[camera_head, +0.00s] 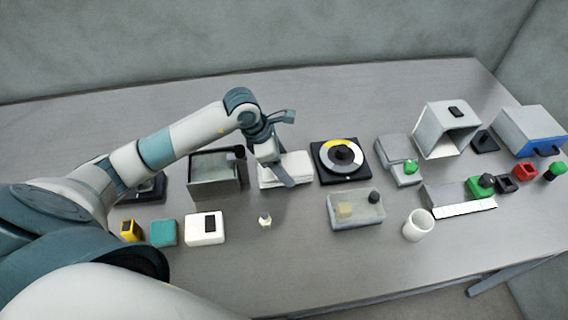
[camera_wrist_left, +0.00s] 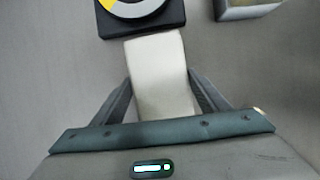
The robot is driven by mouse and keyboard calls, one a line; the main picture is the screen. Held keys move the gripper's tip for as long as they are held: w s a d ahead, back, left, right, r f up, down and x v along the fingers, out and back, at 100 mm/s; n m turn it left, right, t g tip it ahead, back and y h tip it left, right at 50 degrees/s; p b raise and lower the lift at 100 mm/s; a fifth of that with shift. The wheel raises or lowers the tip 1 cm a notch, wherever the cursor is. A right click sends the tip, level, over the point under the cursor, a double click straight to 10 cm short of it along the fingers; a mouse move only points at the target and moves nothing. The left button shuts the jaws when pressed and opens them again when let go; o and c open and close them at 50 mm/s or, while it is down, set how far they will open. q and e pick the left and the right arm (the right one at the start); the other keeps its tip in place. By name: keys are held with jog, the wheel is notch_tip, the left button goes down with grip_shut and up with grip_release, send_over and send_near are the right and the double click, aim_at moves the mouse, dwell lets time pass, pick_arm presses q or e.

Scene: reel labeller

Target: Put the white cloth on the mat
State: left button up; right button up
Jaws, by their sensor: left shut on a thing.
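The white cloth (camera_head: 298,165) looks like a folded, flat pad beside the black reel base, in the middle of the table. My left gripper (camera_head: 281,178) comes down over it from the left and is shut on it. In the left wrist view the cloth (camera_wrist_left: 160,70) lies between the two fingers (camera_wrist_left: 162,98) and reaches up near the black base. I cannot tell whether it touches the table. No mat can be made out with certainty. My right gripper is not in view.
A black base with a yellow and white reel (camera_head: 341,160) stands right of the cloth, and a grey open box (camera_head: 214,178) left of it. A lidded clear tray (camera_head: 356,212) and a white cup (camera_head: 418,225) stand nearer the front.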

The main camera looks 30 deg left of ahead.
pick_arm(q)
jog(key=o, duration=1.1)
jog(key=shift+c, duration=0.2)
jog(key=shift+r, duration=0.2)
jog(key=shift+a+r, duration=0.2)
jog(key=shift+r, duration=0.1)
jog(key=b+v, duration=0.2)
jog(key=v, duration=0.9)
jog(key=shift+b, duration=0.4)
